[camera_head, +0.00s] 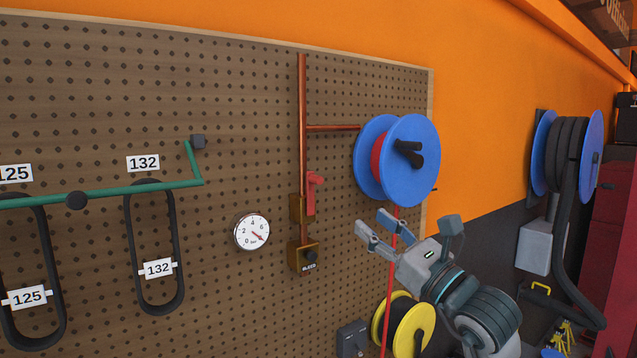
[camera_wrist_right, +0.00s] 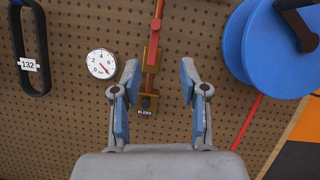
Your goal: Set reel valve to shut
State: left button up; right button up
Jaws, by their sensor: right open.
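The reel valve is a brass body (camera_head: 297,208) with a red lever (camera_head: 313,193) on a vertical copper pipe (camera_head: 303,95) on the pegboard. The lever stands roughly upright, along the pipe. In the right wrist view the red lever (camera_wrist_right: 155,32) shows above and between the fingertips. My right gripper (camera_head: 372,220) is open and empty, to the right of and a little below the lever, apart from it. In its wrist view, the gripper (camera_wrist_right: 159,68) points toward the board, fingers spread. My left gripper is not in view.
A blue hose reel (camera_head: 412,160) hangs upper right of the valve, with a red hose (camera_head: 389,290) running down. Below the valve is a bleed knob (camera_head: 309,257); a gauge (camera_head: 252,232) is to its left. A yellow reel (camera_head: 405,325) is below. A green bar (camera_head: 110,190) is at left.

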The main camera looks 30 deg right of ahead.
aim_at(319, 181)
jog(key=p+x, duration=0.2)
jog(key=x, duration=0.3)
jog(key=p+x, duration=0.2)
jog(key=x, duration=0.3)
jog(key=p+x, duration=0.2)
jog(key=x, duration=0.3)
jog(key=shift+w+a+r, duration=0.1)
jog(key=shift+w+a, duration=0.15)
jog(key=shift+a, duration=0.1)
jog(key=shift+w+d, duration=0.1)
jog(key=shift+w, duration=0.15)
